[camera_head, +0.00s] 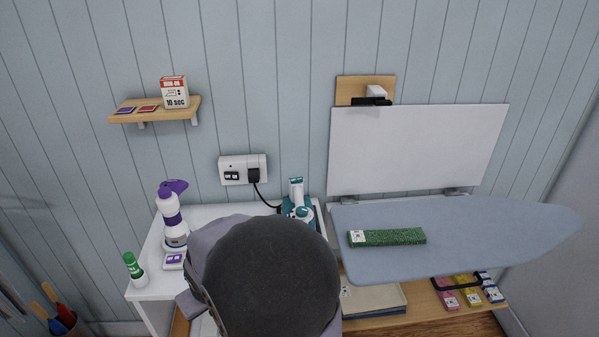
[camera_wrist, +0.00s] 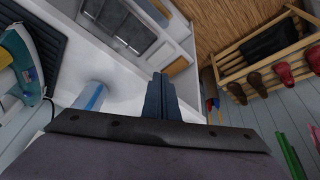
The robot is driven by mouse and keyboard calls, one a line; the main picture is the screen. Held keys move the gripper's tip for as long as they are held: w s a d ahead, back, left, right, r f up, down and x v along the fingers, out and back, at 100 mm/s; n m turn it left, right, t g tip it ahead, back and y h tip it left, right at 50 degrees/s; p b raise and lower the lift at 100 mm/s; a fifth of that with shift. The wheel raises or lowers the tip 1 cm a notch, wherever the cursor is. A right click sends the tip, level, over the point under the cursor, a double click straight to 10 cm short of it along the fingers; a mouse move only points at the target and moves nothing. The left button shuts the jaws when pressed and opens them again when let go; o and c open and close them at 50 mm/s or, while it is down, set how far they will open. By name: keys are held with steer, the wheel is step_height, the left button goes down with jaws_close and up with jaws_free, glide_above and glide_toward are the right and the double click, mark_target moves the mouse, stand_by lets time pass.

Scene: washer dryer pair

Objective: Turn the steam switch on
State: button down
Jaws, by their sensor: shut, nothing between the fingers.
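A teal and white iron (camera_head: 297,201) stands at the back right of the white cabinet top, partly hidden behind my arm in the head view. It also shows at the left edge of the wrist view (camera_wrist: 22,62), beside a dark ribbed pad (camera_wrist: 45,35). I cannot make out a steam switch on it. My gripper (camera_wrist: 163,90) shows in the wrist view with its dark fingers together and empty, over the white surface and apart from the iron. In the head view my own arm hides the gripper.
A wall socket (camera_head: 242,169) with a black plug is behind the cabinet (camera_head: 145,277). A purple-topped spray bottle (camera_head: 172,218) and a green-capped bottle (camera_head: 134,270) stand left. An ironing board (camera_head: 480,235) extends right, bearing a green strip (camera_head: 395,237). A shoe rack (camera_wrist: 262,62) shows in the wrist view.

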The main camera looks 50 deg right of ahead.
steer(key=w+d+r+t+h, duration=0.1)
steer(key=w+d+r, duration=0.1)
steer(key=d, duration=0.3)
steer(key=w+d+r+m+t+h+p, duration=0.1)
steer(key=w+d+r+t, duration=0.1)
steer(key=d, duration=0.3)
steer(key=w+d+r+m+t+h+p, duration=0.1)
steer(key=w+d+r, duration=0.2)
steer(key=d+r, duration=0.1)
steer(key=shift+d+r+t, duration=0.3)
steer(key=shift+d+t, duration=0.1)
steer(key=shift+d, duration=0.25)
steer(key=s+d+r+m+h+b, duration=0.1)
steer(key=d+r+h, duration=0.1)
steer(key=d, duration=0.3)
steer(key=s+d+r+m+t+h+b, duration=0.1)
steer(key=s+d+r+h, duration=0.1)
steer(key=d, duration=0.4)
steer(key=s+d+r+m+h+b, duration=0.1)
steer(key=s+d+r+h, duration=0.1)
steer(key=d, duration=0.3)
steer(key=shift+d+r, duration=0.2)
steer(key=shift+d, duration=0.15)
steer(key=shift+s+d+r+m, duration=0.2)
steer(key=shift+d+r+m, duration=0.1)
steer(key=shift+d, duration=0.05)
steer(key=shift+w, duration=0.1)
